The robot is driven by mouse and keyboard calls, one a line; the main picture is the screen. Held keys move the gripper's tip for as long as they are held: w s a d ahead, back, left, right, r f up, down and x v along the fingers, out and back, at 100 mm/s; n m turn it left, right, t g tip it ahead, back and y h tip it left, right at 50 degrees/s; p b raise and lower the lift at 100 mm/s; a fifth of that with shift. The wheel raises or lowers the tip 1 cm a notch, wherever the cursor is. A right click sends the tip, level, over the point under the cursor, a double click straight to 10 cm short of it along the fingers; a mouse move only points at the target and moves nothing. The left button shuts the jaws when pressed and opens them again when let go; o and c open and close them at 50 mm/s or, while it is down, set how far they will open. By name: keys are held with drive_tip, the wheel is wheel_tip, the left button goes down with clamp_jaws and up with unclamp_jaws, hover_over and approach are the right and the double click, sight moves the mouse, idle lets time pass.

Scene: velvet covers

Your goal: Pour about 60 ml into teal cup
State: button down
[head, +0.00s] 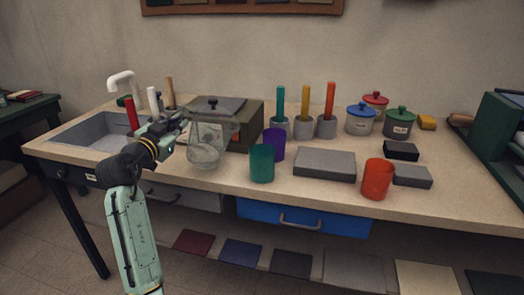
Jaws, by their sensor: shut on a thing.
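The teal cup (262,164) stands upright near the front edge of the table, left of its middle. A clear glass jug (206,148) is to the left of the cup, apart from it and roughly upright. My gripper (183,127) is shut on the jug at its left side. I cannot tell whether the jug touches the table or hangs just above it. The liquid level in the jug is not clear. The inside of the teal cup is too small to read.
A purple cup (274,143) stands close behind the teal cup. A grey block (324,164) lies to the right, then an orange-red cup (377,178). A dark olive box (245,122) is behind the jug. A sink (95,130) is at the left. Lidded pots (361,121) stand further back.

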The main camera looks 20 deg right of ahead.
drive_tip(key=shift+s+d+r+m, duration=0.35)
drive_tip(key=shift+d+r+m, duration=0.2)
drive_tip(key=shift+r+m, duration=0.15)
drive_tip(key=s+d+r+m+p, duration=0.1)
drive_tip(key=s+d+r+m, duration=0.2)
drive_tip(key=r+m, duration=0.3)
wheel_tip(320, 180, up, 2)
drive_tip(key=shift+s+d+r+m+p, duration=0.15)
drive_tip(key=shift+d+m+p, duration=0.25)
drive_tip(key=shift+d, duration=0.45)
drive_tip(key=shift+s+d+r, duration=0.1)
drive_tip(key=shift+d+r, duration=0.05)
drive_tip(key=shift+s+d+r+m, duration=0.4)
drive_tip(key=shift+d+r+m, duration=0.2)
drive_tip(key=shift+r+m, duration=0.2)
drive_tip(key=shift+s+d+r+m, duration=0.35)
drive_tip(key=shift+s+d+m, duration=0.05)
drive_tip(key=shift+d+m, duration=0.15)
idle(1.3)
